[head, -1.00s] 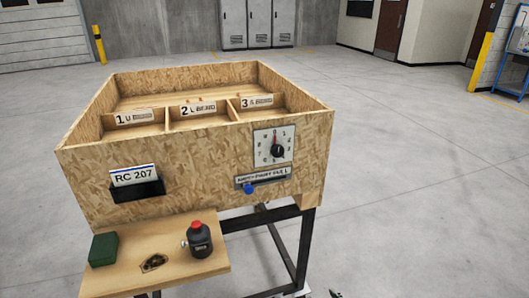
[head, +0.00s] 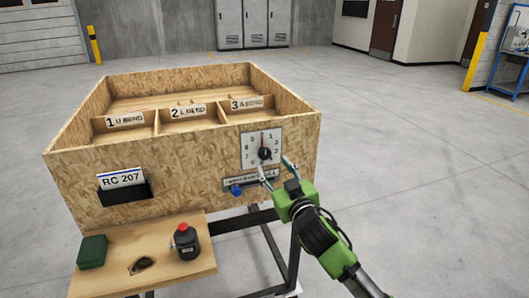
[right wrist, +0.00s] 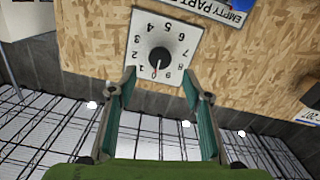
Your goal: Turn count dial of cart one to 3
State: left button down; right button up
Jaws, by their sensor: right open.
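The count dial is a square white plate (head: 250,143) with a ring of digits and a round black knob (head: 264,153), on the front of the wooden cart (head: 200,165). In the right wrist view the plate (right wrist: 178,36) appears upside down. A pale pointer line on the knob (right wrist: 160,57) points toward the bottom there, near the 0, whose digit is hard to read. My right gripper (head: 277,168) is open and empty, just in front of and below the dial. In the right wrist view its fingers (right wrist: 159,88) stand apart on either side below the knob. My left gripper is not in view.
An RC 207 card (head: 121,179) stands in a black holder. Open floor lies right of the cart.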

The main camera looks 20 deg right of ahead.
aim_at(265, 154)
jog(key=w+p, duration=0.1)
jog(key=w, duration=0.7)
jog(key=shift+w+a, duration=0.15)
jog(key=shift+w, duration=0.1)
jog(key=c, duration=1.1)
